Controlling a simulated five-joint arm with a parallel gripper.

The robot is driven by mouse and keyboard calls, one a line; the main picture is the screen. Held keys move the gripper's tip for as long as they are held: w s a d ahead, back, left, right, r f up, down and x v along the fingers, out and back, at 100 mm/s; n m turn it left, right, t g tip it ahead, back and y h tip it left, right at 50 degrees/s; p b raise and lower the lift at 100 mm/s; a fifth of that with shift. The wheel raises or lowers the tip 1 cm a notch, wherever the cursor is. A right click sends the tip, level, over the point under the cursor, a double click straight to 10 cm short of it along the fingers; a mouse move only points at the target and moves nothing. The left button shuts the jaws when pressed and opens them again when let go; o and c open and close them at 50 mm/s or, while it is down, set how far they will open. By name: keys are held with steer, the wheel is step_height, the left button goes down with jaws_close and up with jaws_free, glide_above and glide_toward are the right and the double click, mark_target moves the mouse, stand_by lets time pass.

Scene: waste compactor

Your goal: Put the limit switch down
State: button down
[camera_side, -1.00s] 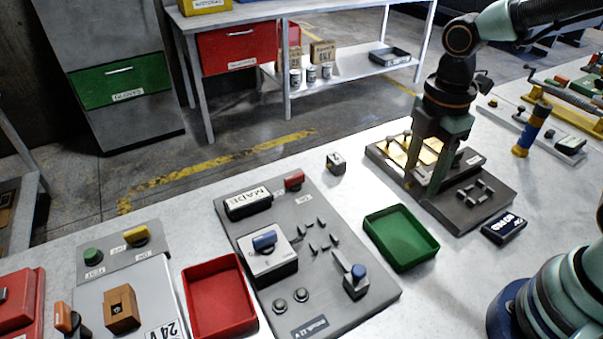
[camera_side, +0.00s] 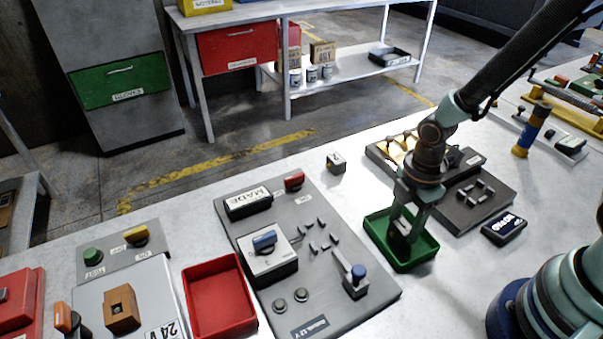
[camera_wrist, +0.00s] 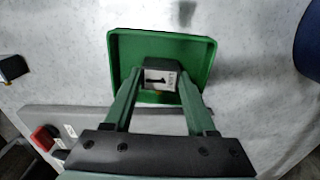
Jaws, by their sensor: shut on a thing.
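My gripper (camera_side: 402,234) points down into the green tray (camera_side: 418,262), with its fingertips within the tray's outline. It is shut on the limit switch, a small dark block whose light face bears a black mark. In the wrist view the limit switch (camera_wrist: 160,82) sits between the two fingertips, with the green tray (camera_wrist: 122,58) around and behind it. In the side view the fingers mostly hide the switch. I cannot tell whether it touches the tray floor.
A grey panel (camera_side: 345,312) with a blue-knobbed lever (camera_side: 357,277) stands left of the tray. A dark fixture (camera_side: 500,201) is behind and right, with a black labelled box (camera_side: 504,228) nearby.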

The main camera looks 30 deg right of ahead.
mark_target(404, 226)
steer(key=shift+f, duration=0.1)
steer(key=shift+c, duration=1)
jaws_free()
steer(key=shift+f, duration=0.1)
steer(key=d+r+m+t, duration=0.2)
steer(key=d+r+m, duration=0.1)
steer(key=r+m, duration=0.5)
steer(key=d+r+m+t, duration=0.3)
steer(key=r+m, duration=0.6)
steer(key=r, duration=0.5)
steer(key=shift+w+d+r+t, duration=0.3)
steer(key=shift+w+d+r, duration=0.1)
steer(key=shift+d, duration=0.2)
